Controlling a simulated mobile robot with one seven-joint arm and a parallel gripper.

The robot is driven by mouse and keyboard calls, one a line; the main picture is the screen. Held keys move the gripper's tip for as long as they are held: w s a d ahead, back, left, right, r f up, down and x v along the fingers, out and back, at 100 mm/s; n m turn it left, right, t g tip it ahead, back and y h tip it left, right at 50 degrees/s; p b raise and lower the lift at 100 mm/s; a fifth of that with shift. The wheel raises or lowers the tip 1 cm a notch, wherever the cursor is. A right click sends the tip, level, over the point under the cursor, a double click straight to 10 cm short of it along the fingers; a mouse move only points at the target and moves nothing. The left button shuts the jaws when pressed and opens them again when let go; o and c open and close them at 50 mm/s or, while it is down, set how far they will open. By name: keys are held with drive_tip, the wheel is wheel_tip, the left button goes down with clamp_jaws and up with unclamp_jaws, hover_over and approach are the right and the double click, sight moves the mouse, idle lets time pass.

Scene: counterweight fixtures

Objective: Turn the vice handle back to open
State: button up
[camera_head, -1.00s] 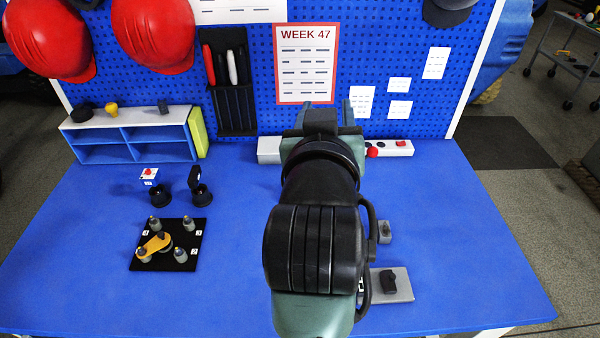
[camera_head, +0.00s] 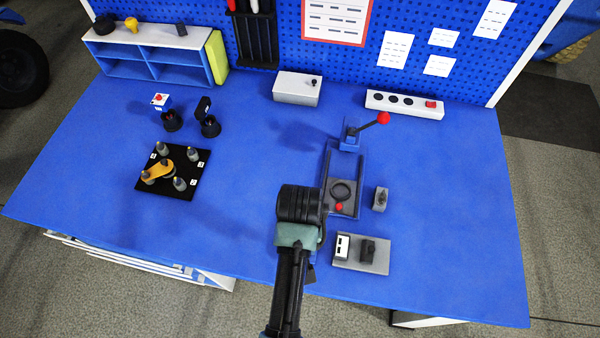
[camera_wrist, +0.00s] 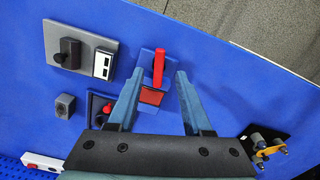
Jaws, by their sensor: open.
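In the wrist view a red handle (camera_wrist: 158,66) stands on a blue fixture (camera_wrist: 146,58) with a dark red block (camera_wrist: 150,96) beside it. My gripper (camera_wrist: 160,72) is open and empty, its two blue-grey fingers framing this handle; contact cannot be told. In the head view my arm covers most of this fixture. A second handle, a black lever with a red ball (camera_head: 383,118), rises from a blue block (camera_head: 349,141) behind a grey-blue bed (camera_head: 357,165). The frames do not label which fixture is the vice.
A grey plate with a black knob (camera_head: 368,250) and a small grey block (camera_head: 381,199) stand right of my arm. A black plate with several pegs (camera_head: 168,190) lies left. A white box (camera_head: 297,90) and a button strip (camera_head: 404,102) stand at the back. The bench's middle left is clear.

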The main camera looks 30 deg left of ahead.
drive_tip(key=shift+f, duration=2.65)
clamp_jaws()
